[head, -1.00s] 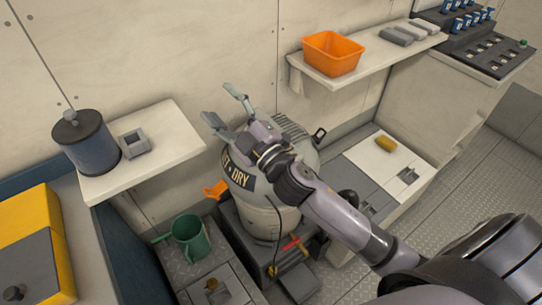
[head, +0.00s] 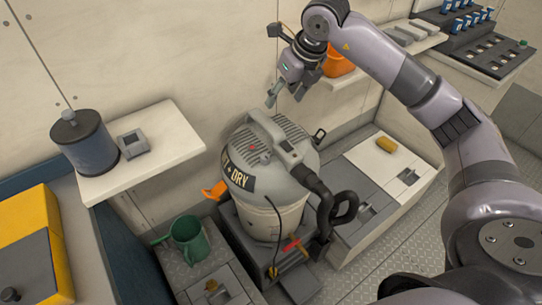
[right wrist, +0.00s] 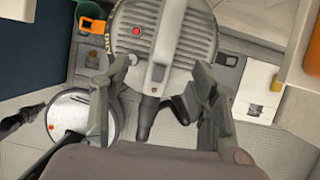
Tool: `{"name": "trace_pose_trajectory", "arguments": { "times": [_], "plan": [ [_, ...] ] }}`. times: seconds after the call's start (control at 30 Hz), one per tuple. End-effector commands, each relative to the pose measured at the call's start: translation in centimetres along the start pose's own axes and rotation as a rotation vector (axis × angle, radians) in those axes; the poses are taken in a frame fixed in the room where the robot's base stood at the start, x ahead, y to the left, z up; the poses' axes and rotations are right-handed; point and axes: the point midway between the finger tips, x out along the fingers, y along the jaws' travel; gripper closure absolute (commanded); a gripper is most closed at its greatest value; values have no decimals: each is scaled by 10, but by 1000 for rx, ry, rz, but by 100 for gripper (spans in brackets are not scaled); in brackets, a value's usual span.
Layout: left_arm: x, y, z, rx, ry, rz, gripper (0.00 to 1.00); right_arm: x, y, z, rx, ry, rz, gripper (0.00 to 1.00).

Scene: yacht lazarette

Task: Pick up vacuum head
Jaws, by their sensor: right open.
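The vacuum head (head: 283,180) is a grey dome with a top handle, a red button and a dark label reading in part "DRY". It sits on the pale vacuum drum (head: 262,222). A black hose (head: 318,187) runs from its front right side. My right gripper (head: 285,94) is open and empty above the vacuum head, apart from it, with its fingers pointing down. In the right wrist view the vacuum head (right wrist: 178,35) appears between and beyond the open fingers (right wrist: 162,70). My left gripper is not in view.
An orange bin (head: 338,62) stands on the wall shelf just behind my right gripper. A green jug (head: 190,238) stands left of the drum. A dark canister (head: 86,145) is on the left shelf.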

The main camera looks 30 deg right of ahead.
Motion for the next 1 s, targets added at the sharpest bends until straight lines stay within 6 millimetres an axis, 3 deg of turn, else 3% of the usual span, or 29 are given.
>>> {"name": "trace_pose_trajectory", "arguments": {
  "times": [0.17, 0.6, 1.0],
  "plan": [
    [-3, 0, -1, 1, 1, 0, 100, 12, -13, -2, 14, 18, -45, 45],
    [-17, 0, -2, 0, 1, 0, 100, 102, -15, -2, 13, 15, -41, 45],
    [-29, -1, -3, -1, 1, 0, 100, 140, -14, 2, 13, 16, -39, 45]
  ]
}}
